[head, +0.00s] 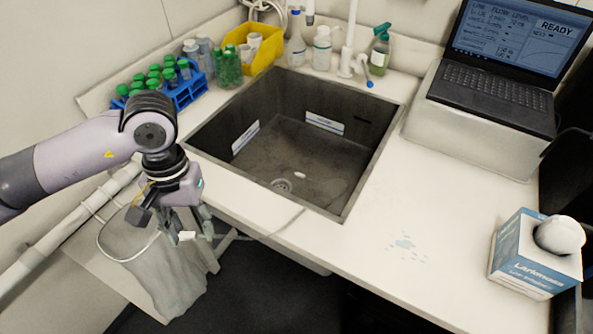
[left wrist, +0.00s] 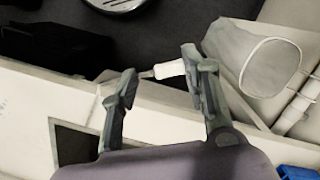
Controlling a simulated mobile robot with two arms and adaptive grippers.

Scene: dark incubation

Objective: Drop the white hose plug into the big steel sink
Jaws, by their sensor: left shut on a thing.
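My left gripper (head: 189,236) is shut on the white hose plug (head: 187,236), a small pale piece between its fingertips. In the left wrist view the plug (left wrist: 170,69) shows as a short white cylinder with a thin grey stem, lying across between the two fingers (left wrist: 160,72). The gripper is outside the sink, left of its front-left corner, in front of the counter edge and near a grey bin. The big steel sink (head: 357,185) is set in the counter, with a drain (head: 282,185) and a small white piece (head: 300,175) on its floor. My right gripper is not in view.
Blue racks of green-capped tubes (head: 186,92), a yellow bin (head: 262,56), bottles (head: 322,48) and the tap (head: 346,64) line the sink's back and left. A lined waste bin (head: 160,265) stands below the gripper. A laptop (head: 500,80) and blue-white box (head: 520,258) are right.

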